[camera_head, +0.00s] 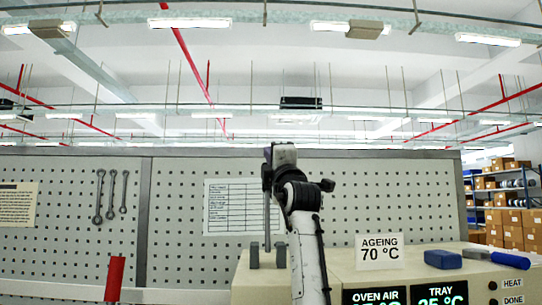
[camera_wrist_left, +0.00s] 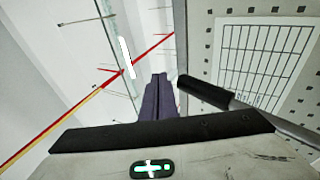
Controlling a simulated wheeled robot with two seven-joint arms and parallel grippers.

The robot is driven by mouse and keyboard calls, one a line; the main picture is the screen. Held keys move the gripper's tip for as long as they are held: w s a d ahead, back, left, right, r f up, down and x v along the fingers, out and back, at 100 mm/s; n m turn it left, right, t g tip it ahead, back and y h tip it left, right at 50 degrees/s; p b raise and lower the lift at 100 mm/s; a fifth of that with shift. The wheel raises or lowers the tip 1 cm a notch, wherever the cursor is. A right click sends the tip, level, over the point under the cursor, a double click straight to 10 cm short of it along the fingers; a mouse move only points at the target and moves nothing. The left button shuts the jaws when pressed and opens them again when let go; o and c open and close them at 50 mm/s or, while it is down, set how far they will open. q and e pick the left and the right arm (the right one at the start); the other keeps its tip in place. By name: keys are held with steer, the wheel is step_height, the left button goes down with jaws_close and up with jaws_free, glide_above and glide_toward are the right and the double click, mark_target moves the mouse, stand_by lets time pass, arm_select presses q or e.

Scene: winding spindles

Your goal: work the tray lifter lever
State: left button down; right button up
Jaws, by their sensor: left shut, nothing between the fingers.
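The lever is an upright grey rod (camera_head: 267,222) rising from a small grey bracket (camera_head: 254,256) on the cream machine's top, at its left end. In the left wrist view the lever's black grip (camera_wrist_left: 205,92) and grey shaft lie just right of my fingers. My left gripper (camera_head: 268,152) is high at the lever's upper end, its dark fingers (camera_wrist_left: 158,98) shut together with nothing between them. The grip is beside the fingers, not between them; whether they touch I cannot tell. In the head view the gripper partly hides the lever's top. My right gripper is not in view.
The cream machine (camera_head: 340,268) bears an "AGEING 70 °C" sign (camera_head: 379,251), a blue block (camera_head: 436,260) and a blue-handled tool (camera_head: 480,254). A pegboard (camera_head: 400,200) stands behind. A red upright piece (camera_head: 115,278) is at lower left. Shelves with boxes (camera_head: 510,215) are far right.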

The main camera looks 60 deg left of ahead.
arm_select(q)
steer(key=s+d+r, duration=0.4)
steer(key=d+r, duration=0.3)
steer(key=d, duration=0.4)
steer(key=shift+d+b, duration=0.25)
steer(key=shift+b, duration=0.05)
steer(key=shift+w, duration=0.1)
